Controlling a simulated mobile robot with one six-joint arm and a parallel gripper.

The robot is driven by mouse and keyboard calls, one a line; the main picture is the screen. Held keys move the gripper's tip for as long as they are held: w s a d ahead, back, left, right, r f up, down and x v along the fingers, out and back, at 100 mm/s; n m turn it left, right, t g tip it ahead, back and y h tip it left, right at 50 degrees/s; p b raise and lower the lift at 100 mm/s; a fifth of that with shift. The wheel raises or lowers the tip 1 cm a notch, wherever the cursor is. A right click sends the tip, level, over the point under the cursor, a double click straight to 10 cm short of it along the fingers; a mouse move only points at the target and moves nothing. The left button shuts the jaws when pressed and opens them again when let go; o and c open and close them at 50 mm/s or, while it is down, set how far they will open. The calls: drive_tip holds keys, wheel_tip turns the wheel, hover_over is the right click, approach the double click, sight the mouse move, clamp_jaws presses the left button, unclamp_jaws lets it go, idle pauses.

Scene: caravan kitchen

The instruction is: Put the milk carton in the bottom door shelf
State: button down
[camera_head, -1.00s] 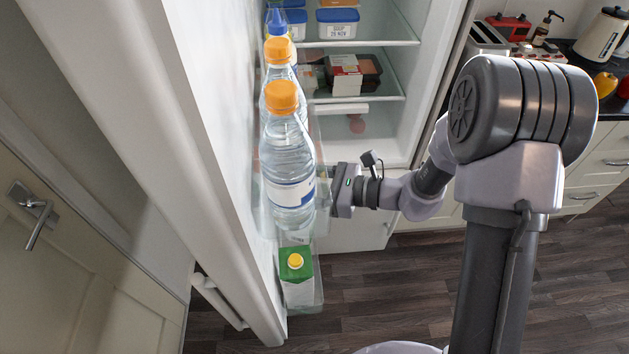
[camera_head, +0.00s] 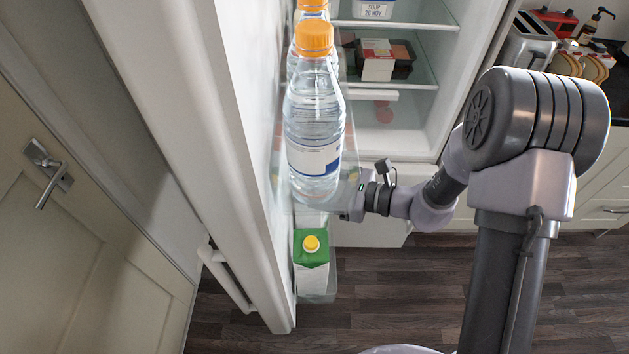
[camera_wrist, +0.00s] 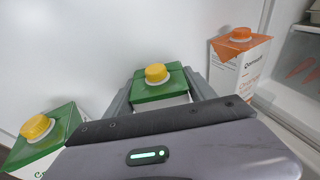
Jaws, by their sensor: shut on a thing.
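My gripper (camera_wrist: 158,88) is shut on a milk carton (camera_wrist: 161,92) with a green top and yellow cap, shown in the middle of the wrist view between the two fingers. Its base is hidden, so I cannot tell whether it rests on a shelf. In the head view my gripper (camera_head: 354,203) is beside the open fridge door at low shelf height, its fingertips hidden behind a bottle and shelf. A second green carton with a yellow cap (camera_head: 311,262) stands upright in the bottom door shelf (camera_head: 322,297); one like it is at the left of the wrist view (camera_wrist: 45,135).
A white and orange carton (camera_wrist: 240,60) stands right of the held one. Large water bottles (camera_head: 314,115) stand in the door shelf above. The fridge interior (camera_head: 395,130) holds boxes. A room door (camera_head: 75,220) is at left; dark floor (camera_head: 400,290) is clear below.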

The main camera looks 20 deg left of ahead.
drive_tip(key=shift+c, duration=1.6)
unclamp_jaws()
drive_tip(key=p+v, duration=0.4)
drive_tip(key=v, duration=0.8)
drive_tip(key=s+d+r+n+g+h, duration=0.2)
drive_tip(key=s+r+n+g+h, duration=0.1)
drive_tip(key=s+r+n+h, duration=0.55)
drive_tip(key=s+d+r+n+t+h, duration=0.5)
drive_tip(key=s+d+r+n+t, duration=0.1)
drive_tip(key=d+r, duration=0.3)
drive_tip(key=shift+s+t, duration=0.4)
drive_tip(key=shift+s, duration=0.2)
